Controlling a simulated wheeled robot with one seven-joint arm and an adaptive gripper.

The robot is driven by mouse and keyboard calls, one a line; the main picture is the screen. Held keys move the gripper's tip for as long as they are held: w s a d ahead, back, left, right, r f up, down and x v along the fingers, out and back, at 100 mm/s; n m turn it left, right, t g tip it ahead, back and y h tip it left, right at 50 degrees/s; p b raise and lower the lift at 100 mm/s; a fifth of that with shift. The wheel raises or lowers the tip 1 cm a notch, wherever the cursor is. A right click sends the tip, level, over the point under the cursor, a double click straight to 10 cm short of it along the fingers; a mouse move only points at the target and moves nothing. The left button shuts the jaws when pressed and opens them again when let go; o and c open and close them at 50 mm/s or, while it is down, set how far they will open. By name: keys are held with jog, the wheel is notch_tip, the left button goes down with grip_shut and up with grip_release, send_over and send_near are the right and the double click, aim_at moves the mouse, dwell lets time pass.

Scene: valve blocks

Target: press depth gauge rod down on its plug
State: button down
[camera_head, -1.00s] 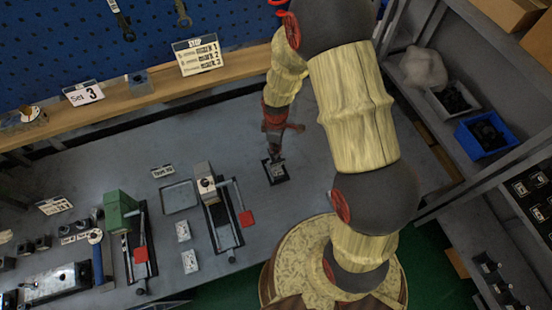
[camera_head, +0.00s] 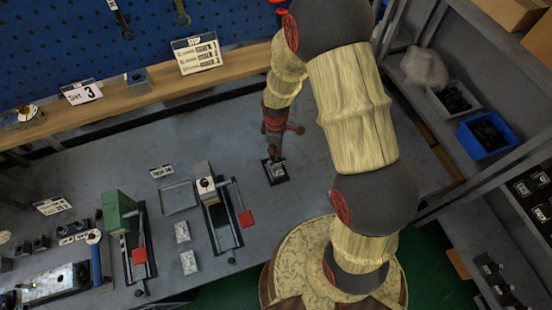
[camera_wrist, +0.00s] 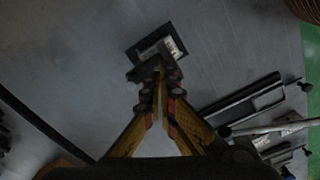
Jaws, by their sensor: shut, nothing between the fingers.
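A small dark block with a light top plate (camera_head: 276,172), which looks like the depth gauge, sits on the grey bench. In the wrist view its dark base (camera_wrist: 134,54) and pale top lie just past my fingertips. My gripper (camera_head: 275,154) points down directly over this block. In the wrist view my gripper (camera_wrist: 159,78) has its fingers together with nothing between them. The fingertips overlap the block's near edge in that view; I cannot tell whether they touch it. The rod and the plug cannot be made out and may be hidden by the fingers.
A clamp-like fixture with a red pad (camera_head: 246,217) stands left of the block, and a green fixture (camera_head: 117,212) stands farther left. A shallow tray (camera_head: 179,197) lies between them. A wooden ledge (camera_head: 112,101) runs along the back. The bench around the block is clear.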

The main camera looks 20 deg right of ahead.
jog(key=shift+f+b, duration=0.4)
jog(key=shift+f, duration=0.25)
dwell(1.1)
jog(key=shift+r+p, duration=1)
jog(key=shift+r, duration=0.65)
